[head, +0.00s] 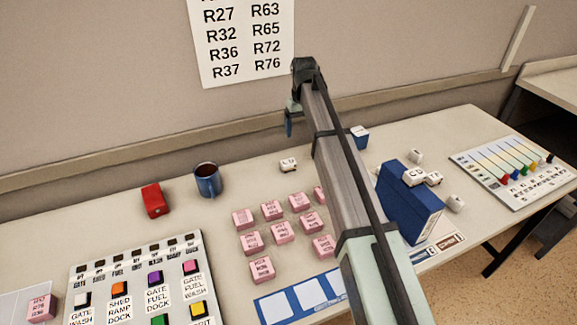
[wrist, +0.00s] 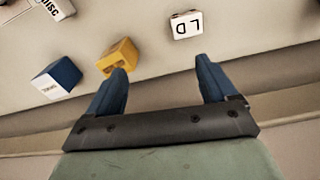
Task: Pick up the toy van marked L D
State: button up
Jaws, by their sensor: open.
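The white toy van marked L D (wrist: 187,25) lies on the table at the top of the wrist view, its letters upside down there. It is beyond my fingertips and apart from them. In the head view, a small white van (head: 288,165) stands left of my arm; it appears to be the same one, but its marking is too small to read surely. My gripper (wrist: 161,68) is open and empty, with blue fingers. In the head view my gripper (head: 290,122) is above the table's back, near the wall; only part of it shows.
A yellow block (wrist: 118,56) and a blue-and-white box (wrist: 57,78) are left of the van in the wrist view. Several pink blocks (head: 271,209), a blue mug (head: 207,182) and a red block (head: 154,200) stand on the table. More white vans (head: 415,176) surround a blue binder-like box (head: 405,208).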

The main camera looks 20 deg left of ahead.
jog(key=s+a, duration=0.3)
send_over(288, 162)
jog(key=w, duration=0.1)
jog(key=shift+n, duration=0.4)
notch_tip(288, 162, down, 8)
jog(key=shift+f, duration=0.1)
jog(key=shift+s+f, duration=0.2)
jog(key=shift+f, duration=1.15)
jog(key=shift+s+f, duration=0.15)
jog(key=shift+f, duration=1.15)
jog(key=shift+c, duration=0.2)
jog(key=c, duration=1)
jog(key=shift+r, duration=0.15)
